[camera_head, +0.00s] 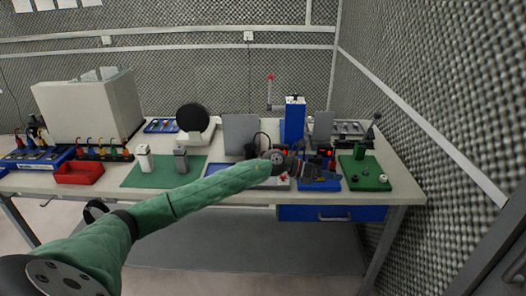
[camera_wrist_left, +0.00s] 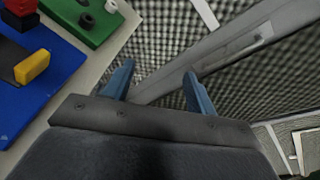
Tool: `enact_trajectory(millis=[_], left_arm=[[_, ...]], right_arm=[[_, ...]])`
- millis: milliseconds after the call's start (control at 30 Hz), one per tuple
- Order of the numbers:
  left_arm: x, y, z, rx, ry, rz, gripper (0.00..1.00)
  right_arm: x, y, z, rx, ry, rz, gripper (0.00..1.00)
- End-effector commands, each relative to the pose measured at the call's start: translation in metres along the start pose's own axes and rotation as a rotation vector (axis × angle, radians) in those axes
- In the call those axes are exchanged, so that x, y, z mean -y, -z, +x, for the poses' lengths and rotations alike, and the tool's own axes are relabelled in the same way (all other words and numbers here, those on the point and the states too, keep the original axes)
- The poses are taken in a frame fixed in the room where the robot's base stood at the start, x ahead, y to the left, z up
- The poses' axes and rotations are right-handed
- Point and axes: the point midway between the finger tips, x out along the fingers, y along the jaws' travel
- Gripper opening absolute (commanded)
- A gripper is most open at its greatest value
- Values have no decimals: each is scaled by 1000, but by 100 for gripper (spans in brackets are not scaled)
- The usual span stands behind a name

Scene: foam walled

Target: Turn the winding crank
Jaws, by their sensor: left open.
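I cannot pick out the winding crank for certain. The board also shows at the top left of the left wrist view (camera_wrist_left: 98,32), with a black ring and a white knob. My left gripper (camera_wrist_left: 158,72) is open and empty, its two blue fingers apart over the bench edge. In the head view my green left arm reaches across the bench front, and its dark wrist hides things behind it. My right gripper is not in view.
A blue board (camera_wrist_left: 45,85) with red and yellow blocks lies left of the fingers in the wrist view. A blue upright device (camera_head: 294,120) stands behind my wrist. A red bin (camera_head: 79,173) and green mat (camera_head: 140,173) are at left. A foam wall (camera_head: 440,90) closes the right side.

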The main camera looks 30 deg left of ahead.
Motion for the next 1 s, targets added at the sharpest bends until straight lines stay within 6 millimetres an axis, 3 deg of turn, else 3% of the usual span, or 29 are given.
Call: enact_trajectory(millis=[167,300,500,600,767,1000], left_arm=[[-57,-23,-58,-269,-139,191,57],[-101,-44,-122,-485,-268,288,57],[-142,-72,-216,-727,-428,336,57],[-152,-80,-246,-797,-476,337,57],[-157,-84,-264,-839,-502,334,57],[-166,-74,-254,-840,-502,332,57]], right_arm=[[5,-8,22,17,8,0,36],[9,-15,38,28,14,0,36],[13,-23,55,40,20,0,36],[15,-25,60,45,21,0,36],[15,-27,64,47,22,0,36],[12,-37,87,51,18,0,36]])
